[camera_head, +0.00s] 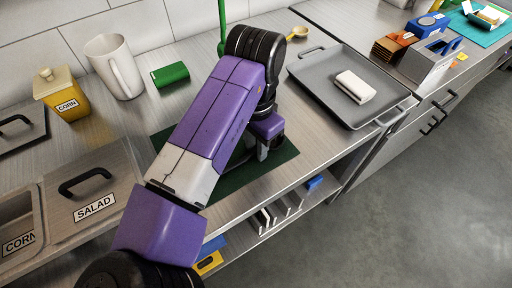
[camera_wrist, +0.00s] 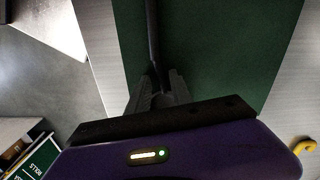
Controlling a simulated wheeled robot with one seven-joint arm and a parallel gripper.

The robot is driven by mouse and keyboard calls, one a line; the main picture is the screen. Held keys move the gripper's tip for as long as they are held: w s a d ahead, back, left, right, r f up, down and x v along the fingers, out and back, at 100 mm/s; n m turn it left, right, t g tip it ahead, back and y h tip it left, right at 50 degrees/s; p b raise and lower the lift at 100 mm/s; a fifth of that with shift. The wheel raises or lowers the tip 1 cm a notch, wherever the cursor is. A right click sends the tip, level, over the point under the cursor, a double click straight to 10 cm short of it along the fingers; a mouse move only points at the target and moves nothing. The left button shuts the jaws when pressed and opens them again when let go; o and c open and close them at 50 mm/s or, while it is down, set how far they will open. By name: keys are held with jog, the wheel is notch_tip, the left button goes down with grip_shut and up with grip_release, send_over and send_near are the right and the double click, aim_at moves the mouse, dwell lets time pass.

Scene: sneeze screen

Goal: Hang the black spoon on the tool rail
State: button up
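A long black handle (camera_wrist: 152,30), which looks like the black spoon, lies over the dark green mat in the wrist view. Its lower end runs between the two fingers of my gripper (camera_wrist: 160,80). The fingers are close on either side of it, but I cannot tell whether they press on it. The spoon's bowl is not visible. I cannot make out the tool rail; a green upright rod (camera_head: 222,25) stands behind my arm.
A grey tray (camera_head: 318,82) with a white block (camera_head: 355,87) is right of the mat. A white pitcher (camera_head: 115,68), green block (camera_head: 170,75) and yellow corn canister (camera_head: 62,95) stand at left. A golden ladle (camera_head: 298,33) lies behind. Shelf items (camera_head: 282,208) sit below the counter's front edge.

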grip_shut()
jog(key=shift+r, duration=0.1)
